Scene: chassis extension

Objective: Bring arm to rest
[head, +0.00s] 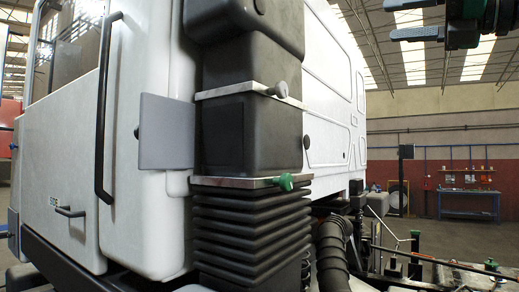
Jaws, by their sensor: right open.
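My right gripper (408,19) shows at the top right corner of the head view. Its two grey fingers point left and stand apart with nothing between them. The wrist and the rest of the arm are cut off by the frame edge. It hangs high, in front of the hall's ceiling, to the right of the white truck cab (160,110). It does not appear to touch anything. My left gripper is not in view.
A black ribbed bellows duct (250,232) with metal bands and a green knob (286,182) stands against the cab. A grey plate (166,131) juts out beside it. Chassis parts fill the lower right. A blue workbench (468,204) stands far back.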

